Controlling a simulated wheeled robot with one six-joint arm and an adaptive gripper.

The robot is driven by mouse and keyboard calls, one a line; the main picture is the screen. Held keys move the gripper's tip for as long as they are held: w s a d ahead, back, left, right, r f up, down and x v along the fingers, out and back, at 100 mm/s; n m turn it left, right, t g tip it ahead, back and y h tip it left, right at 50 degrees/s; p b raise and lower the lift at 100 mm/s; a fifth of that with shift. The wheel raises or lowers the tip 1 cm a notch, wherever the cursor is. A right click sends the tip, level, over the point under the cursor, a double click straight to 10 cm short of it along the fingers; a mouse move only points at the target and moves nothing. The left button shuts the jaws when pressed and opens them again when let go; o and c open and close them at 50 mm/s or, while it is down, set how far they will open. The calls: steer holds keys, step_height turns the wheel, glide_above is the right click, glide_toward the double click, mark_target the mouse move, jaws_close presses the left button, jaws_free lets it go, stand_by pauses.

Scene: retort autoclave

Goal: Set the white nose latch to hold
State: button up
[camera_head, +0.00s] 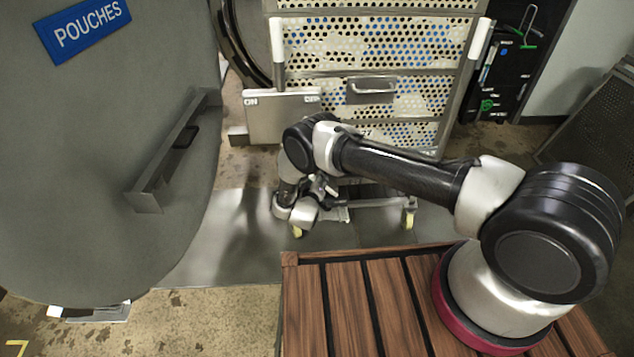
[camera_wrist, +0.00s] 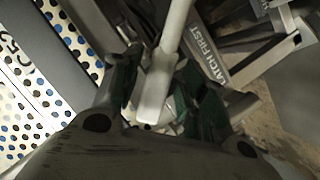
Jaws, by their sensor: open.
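A white lever (camera_wrist: 158,90), which looks like the nose latch, shows in the wrist view. It runs down from the top edge, and its blunt end lies between the two dark green finger pads of my gripper (camera_wrist: 165,98). The fingers are open on either side of it; I cannot tell whether either touches it. A grey bar marked "LATCH FIRST" (camera_wrist: 220,50) is just right of the lever. In the head view my gripper (camera_head: 325,187) is low at the cart's near lower end. I cannot make out the lever there; my arm covers much of that area.
The cart (camera_head: 371,91) with perforated panels stands behind my arm. A pale box (camera_head: 283,116) is at its left side. A large grey door (camera_head: 110,170) with a "POUCHES" sign fills the left. A slatted wooden deck (camera_head: 350,305) is in front. A dark tool board (camera_head: 505,65) stands at the back right.

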steer(key=v, duration=1.2)
